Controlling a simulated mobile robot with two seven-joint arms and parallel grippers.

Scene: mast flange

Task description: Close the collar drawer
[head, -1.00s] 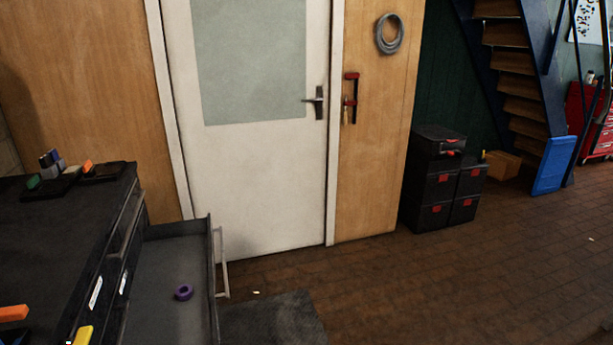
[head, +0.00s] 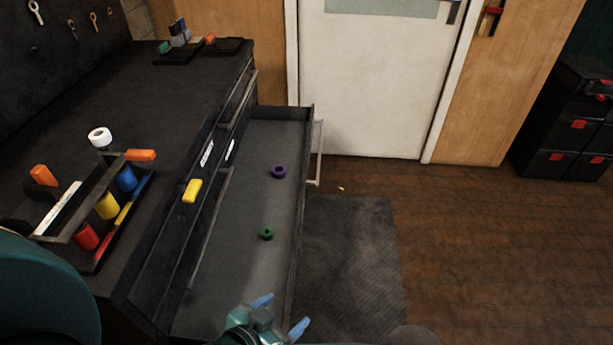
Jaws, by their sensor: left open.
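The collar drawer (head: 235,215) is pulled out from the dark workbench cabinet, toward the right. A purple collar (head: 278,172) and a green collar (head: 266,234) lie apart on its floor. Its pale handle (head: 318,152) is on the outer side of the front panel, near the far end. My left gripper (head: 280,314) is open at the bottom of the view, at the near end of the drawer. Its blue fingertips are spread and nothing shows between them; I cannot tell whether it touches the drawer. My right gripper is not in view.
The bench top (head: 150,115) carries a tool caddy (head: 120,210), a white tape roll (head: 99,137) and a dark tray (head: 180,57). A yellow object (head: 192,190) sits at the bench edge.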

